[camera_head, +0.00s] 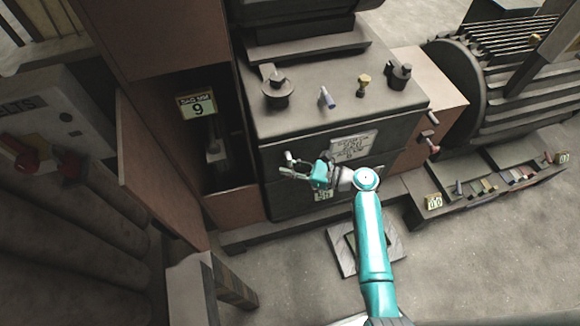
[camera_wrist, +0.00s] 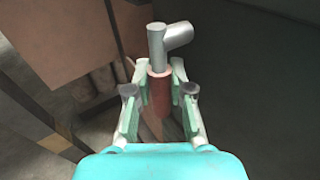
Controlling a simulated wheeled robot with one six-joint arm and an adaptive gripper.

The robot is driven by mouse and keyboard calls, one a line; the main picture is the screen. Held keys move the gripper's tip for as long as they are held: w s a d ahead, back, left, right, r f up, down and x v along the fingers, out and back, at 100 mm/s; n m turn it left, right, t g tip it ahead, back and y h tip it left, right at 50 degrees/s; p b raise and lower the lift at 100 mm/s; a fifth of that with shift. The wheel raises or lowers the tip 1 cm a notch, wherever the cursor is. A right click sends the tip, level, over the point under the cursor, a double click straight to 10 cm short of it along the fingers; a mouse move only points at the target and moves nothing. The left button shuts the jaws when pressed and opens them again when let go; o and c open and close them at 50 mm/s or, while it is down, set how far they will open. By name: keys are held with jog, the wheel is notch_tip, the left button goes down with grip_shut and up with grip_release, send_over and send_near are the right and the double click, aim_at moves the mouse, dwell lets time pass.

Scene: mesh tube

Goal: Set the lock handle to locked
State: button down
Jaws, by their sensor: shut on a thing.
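The lock handle (camera_wrist: 159,88) shows in the wrist view as a reddish-brown grip on a grey metal rod with a short bent end (camera_wrist: 176,37). In the head view its pale end (camera_head: 290,156) shows small on the front of the dark machine cabinet, at the left. My gripper (camera_wrist: 160,96) has one finger on each side of the reddish grip and is shut on it. In the head view my gripper (camera_head: 292,168) reaches left across the cabinet front. The lower part of the grip is partly hidden between the fingers.
The dark cabinet (camera_head: 385,118) has several knobs and levers on top. A brown recess with a sign marked 9 (camera_head: 197,106) is to its left. A low rack (camera_head: 470,207) stands at the right. The floor at the lower right is clear.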

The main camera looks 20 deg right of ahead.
jog(key=c, duration=1.3)
grip_release()
jog(key=v, duration=1.2)
jog(key=shift+w, duration=0.1)
jog(key=shift+f, duration=0.1)
